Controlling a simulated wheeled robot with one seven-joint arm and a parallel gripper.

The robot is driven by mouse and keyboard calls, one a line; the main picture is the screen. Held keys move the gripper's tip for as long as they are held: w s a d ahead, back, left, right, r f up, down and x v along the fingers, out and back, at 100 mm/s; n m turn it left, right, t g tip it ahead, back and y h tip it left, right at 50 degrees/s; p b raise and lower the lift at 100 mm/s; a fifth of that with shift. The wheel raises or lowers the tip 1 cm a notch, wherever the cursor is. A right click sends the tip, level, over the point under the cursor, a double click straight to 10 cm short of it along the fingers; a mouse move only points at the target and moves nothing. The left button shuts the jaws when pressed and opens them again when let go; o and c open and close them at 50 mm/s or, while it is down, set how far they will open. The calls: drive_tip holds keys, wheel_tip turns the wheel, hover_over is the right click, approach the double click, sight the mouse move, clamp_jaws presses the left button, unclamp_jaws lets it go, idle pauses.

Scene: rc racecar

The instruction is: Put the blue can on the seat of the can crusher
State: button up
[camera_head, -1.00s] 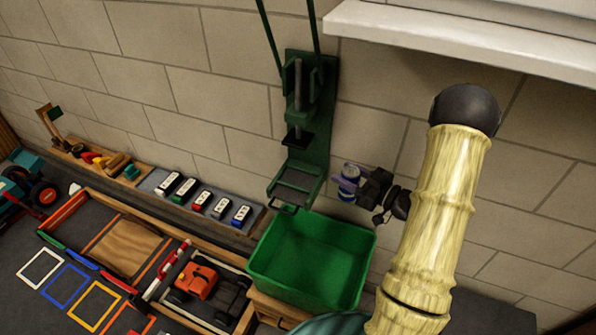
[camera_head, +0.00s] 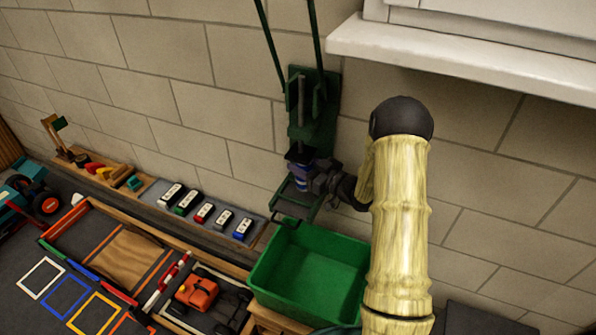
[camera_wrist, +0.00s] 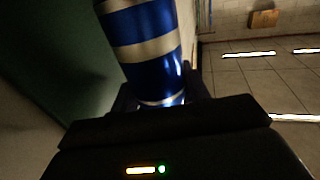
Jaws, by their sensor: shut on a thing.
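The blue can (camera_head: 303,184), with silver bands, is in my gripper (camera_head: 318,180) in the head view. In the wrist view the can (camera_wrist: 148,45) stands between the dark fingers (camera_wrist: 160,95), slightly tilted in the picture. The green can crusher (camera_head: 318,120) is fixed to the wall, with its long handles rising above. Its dark press plate (camera_head: 300,154) is just above the can. Its seat (camera_head: 292,202) is a framed shelf below the can. The gripper partly hides the can and the seat, and I cannot tell whether the can touches the seat.
A green bin (camera_head: 310,276) stands below the crusher. An orange toy car (camera_head: 196,291) sits in a tray at the lower left. A white ledge (camera_head: 450,65) juts from the wall at upper right.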

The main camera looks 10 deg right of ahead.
drive_tip(key=shift+s+d, duration=0.1)
drive_tip(key=shift+w+a+f, duration=0.15)
drive_tip(key=shift+a+f, duration=0.05)
drive_tip(key=shift+f, duration=0.35)
drive_tip(key=shift+w+a+f, duration=0.15)
drive_tip(key=shift+w+f, duration=0.05)
drive_tip(key=shift+f, duration=0.4)
drive_tip(key=shift+w+a+f, duration=0.15)
drive_tip(key=shift+a+f, duration=0.05)
drive_tip(key=shift+f, duration=0.35)
drive_tip(key=shift+f, duration=0.1)
drive_tip(key=o, duration=0.9)
drive_tip(key=v, duration=1.2)
drive_tip(key=shift+b, duration=0.35)
